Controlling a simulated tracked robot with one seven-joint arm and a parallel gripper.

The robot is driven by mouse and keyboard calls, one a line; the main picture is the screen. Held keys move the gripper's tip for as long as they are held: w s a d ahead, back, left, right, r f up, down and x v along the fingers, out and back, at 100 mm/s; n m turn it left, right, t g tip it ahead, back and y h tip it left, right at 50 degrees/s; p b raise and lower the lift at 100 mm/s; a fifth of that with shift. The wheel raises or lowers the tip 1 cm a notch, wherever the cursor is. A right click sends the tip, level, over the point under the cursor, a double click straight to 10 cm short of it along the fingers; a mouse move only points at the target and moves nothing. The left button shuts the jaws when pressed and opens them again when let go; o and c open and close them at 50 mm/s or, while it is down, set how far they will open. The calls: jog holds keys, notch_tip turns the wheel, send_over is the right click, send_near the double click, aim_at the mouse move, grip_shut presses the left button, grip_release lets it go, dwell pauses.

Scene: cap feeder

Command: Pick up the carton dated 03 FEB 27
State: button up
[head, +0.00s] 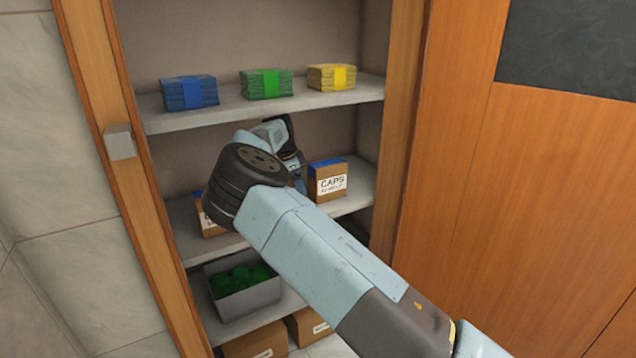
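A brown carton with a blue top (328,182) stands on the middle shelf, right of my arm. Its white label reads "CAPS" with a date line too small to read for sure. A second brown carton (211,229) is on the same shelf at the left, mostly hidden behind my arm's dark joint. Its date cannot be read. My gripper (295,165) is at the middle shelf, just left of the right carton. My own arm covers most of it, so its fingers and anything between them are hidden.
The upper shelf (226,110) bears blue, green and yellow bundles. A grey bin (250,300) of green caps stands on the shelf below. Larger brown boxes (258,344) are at the bottom. Wooden cabinet sides (135,190) bound the opening left and right.

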aim_at(320, 164)
jog(key=s+a+n, duration=0.1)
jog(key=a, duration=0.1)
jog(key=s+a+r+n+h, duration=0.1)
jog(key=s+a, duration=0.1)
jog(key=s+a+r+n+h, duration=0.1)
jog(key=a, duration=0.2)
jog(key=shift+s+r+t, duration=0.15)
jog(key=shift+r+t, duration=0.1)
jog(key=shift+t, duration=0.15)
jog(key=w+d, duration=0.3)
jog(key=d, duration=0.2)
jog(key=w+d, duration=0.3)
jog(key=d, duration=0.1)
jog(key=w+d, duration=0.3)
jog(key=d, duration=0.2)
jog(key=shift+w+d, duration=0.35)
jog(key=shift+w, duration=0.05)
jog(key=w+d+f, duration=0.1)
jog(key=d, duration=0.1)
jog(key=shift+w+d+f, duration=0.3)
jog(key=shift+w+f, duration=0.1)
jog(key=shift+w+d+f, duration=0.1)
jog(key=shift+d+f, duration=0.05)
jog(key=shift+f, duration=0.25)
jog(key=shift+c, duration=0.2)
jog(key=c, duration=1.1)
